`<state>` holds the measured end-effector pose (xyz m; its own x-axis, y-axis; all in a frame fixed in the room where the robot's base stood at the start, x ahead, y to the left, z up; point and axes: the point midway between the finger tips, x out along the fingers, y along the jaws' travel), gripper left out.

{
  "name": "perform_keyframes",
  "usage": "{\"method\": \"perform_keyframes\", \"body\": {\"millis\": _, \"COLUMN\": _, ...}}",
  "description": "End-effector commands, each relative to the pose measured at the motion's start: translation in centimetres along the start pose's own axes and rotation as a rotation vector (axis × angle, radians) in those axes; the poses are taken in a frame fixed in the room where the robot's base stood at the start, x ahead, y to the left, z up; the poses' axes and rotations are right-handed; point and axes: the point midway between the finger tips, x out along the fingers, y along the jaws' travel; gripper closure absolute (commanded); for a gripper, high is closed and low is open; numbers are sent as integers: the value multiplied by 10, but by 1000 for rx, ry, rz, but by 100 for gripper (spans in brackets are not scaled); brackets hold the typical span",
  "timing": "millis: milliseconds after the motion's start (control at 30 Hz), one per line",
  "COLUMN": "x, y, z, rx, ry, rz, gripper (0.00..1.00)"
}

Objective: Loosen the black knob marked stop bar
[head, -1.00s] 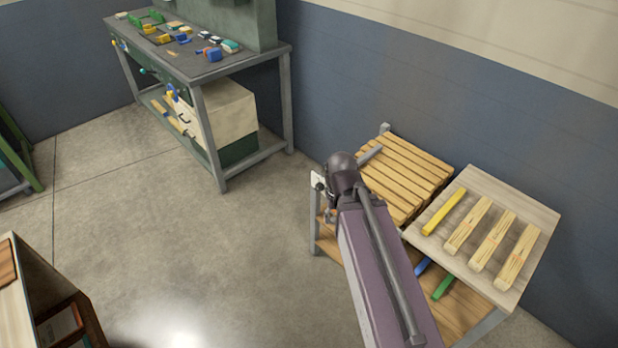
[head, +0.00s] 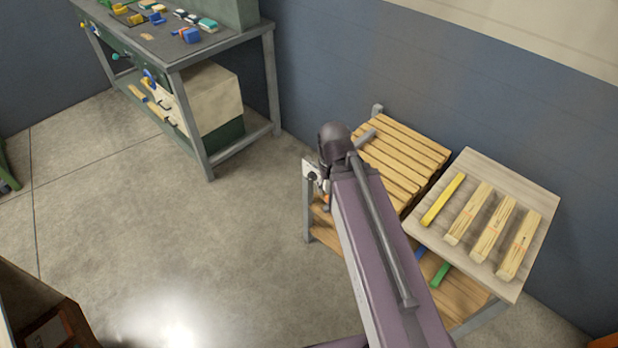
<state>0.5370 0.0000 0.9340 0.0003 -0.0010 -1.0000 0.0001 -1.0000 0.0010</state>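A small black knob (head: 312,177) sits on a white plate (head: 308,164) at the near left corner of a slatted wooden stand (head: 398,160). Any marking on it is too small to read. A grey bar (head: 367,135) lies across the left end of the slats, and my arm hides part of it. My purple arm reaches over the stand, and its dark rounded joint is just right of the plate. My gripper is not visible; the arm hides that area. I cannot tell whether anything touches the knob.
A pale board (head: 520,200) holds a yellow strip (head: 442,200) and several wood pieces at the right. Blue and green strips lie on the shelf below. A workbench (head: 190,60) with coloured items stands at upper left. Brown furniture (head: 40,305) is at lower left. Open floor lies between.

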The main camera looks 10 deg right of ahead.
Motion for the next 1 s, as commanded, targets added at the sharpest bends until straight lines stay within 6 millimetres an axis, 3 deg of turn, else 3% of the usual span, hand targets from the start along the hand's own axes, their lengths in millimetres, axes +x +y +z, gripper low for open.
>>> {"method": "perform_keyframes", "body": {"millis": 33, "x": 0, "y": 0, "z": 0, "rx": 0, "ry": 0, "rz": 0, "gripper": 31}}
{"method": "perform_keyframes", "body": {"millis": 100, "x": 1, "y": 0, "z": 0, "rx": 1, "ry": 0, "rz": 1, "gripper": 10}}
{"method": "perform_keyframes", "body": {"millis": 133, "x": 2, "y": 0, "z": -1, "rx": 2, "ry": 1, "rz": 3, "gripper": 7}}
{"method": "perform_keyframes", "body": {"millis": 367, "x": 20, "y": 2, "z": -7, "rx": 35, "ry": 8, "rz": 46, "gripper": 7}}
{"method": "perform_keyframes", "body": {"millis": 1000, "x": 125, "y": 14, "z": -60, "rx": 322, "ry": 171, "rz": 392, "gripper": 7}}
